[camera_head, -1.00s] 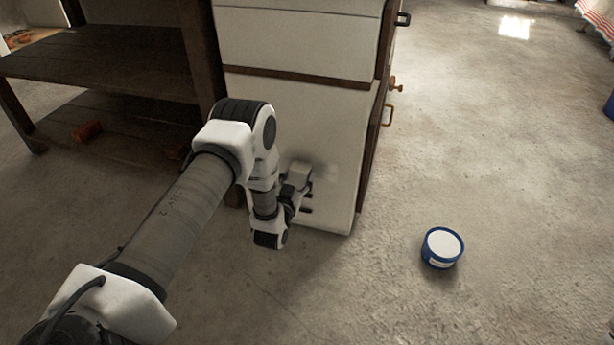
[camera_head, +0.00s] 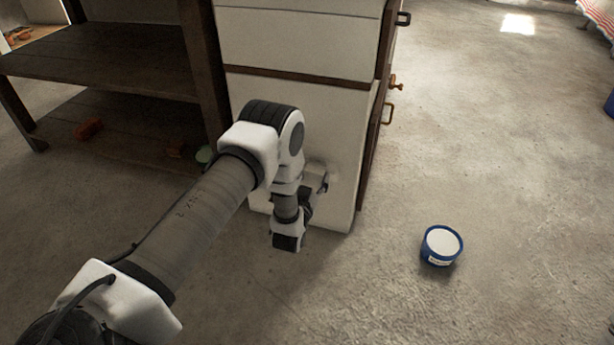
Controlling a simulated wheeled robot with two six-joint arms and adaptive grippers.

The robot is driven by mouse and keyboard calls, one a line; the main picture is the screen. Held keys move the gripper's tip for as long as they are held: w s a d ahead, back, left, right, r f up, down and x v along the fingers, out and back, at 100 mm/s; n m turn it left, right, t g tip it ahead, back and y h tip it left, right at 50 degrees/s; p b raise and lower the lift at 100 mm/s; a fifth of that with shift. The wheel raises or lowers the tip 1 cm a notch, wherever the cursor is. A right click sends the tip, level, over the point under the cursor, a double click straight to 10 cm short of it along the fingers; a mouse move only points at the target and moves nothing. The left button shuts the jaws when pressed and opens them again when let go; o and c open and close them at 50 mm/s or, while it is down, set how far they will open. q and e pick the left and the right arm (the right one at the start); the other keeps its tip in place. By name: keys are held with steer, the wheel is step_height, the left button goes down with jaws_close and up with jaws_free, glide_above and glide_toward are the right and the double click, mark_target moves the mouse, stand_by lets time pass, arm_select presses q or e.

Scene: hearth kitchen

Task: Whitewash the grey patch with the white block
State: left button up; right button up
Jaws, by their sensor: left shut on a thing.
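My left gripper (camera_head: 319,181) is low at the white side panel (camera_head: 300,103) of a cabinet, its fingers toward the panel. It is shut on the white block, which is mostly hidden by the gripper and hard to tell from the white panel. A faint grey patch (camera_head: 321,167) shows on the panel right by the gripper; my arm covers part of that area. Whether the block touches the panel cannot be told. My right gripper is not in view.
A blue tin with a white top (camera_head: 441,244) stands on the floor right of the cabinet. A dark wooden shelf (camera_head: 100,66) stands left, with a reddish block (camera_head: 88,130) on its lower board. Open floor lies to the right.

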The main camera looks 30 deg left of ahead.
mark_target(340, 172)
arm_select(q)
steer(key=shift+w+d, duration=0.3)
steer(key=shift+d, duration=0.7)
steer(key=shift+w+d, duration=0.25)
steer(key=shift+d, duration=0.75)
steer(key=shift+w+d, duration=0.3)
steer(key=shift+d, duration=0.7)
steer(key=shift+d+r+p, duration=0.1)
steer(key=shift+r+p, duration=0.05)
steer(key=shift+p, duration=0.15)
steer(key=s+a+p, duration=0.2)
steer(key=a+p, duration=0.1)
steer(key=a, duration=0.8)
steer(key=shift+s, duration=0.3)
steer(key=shift+a, duration=0.1)
steer(key=p+v, duration=0.3)
steer(key=v, duration=0.3)
steer(key=shift+s, duration=0.1)
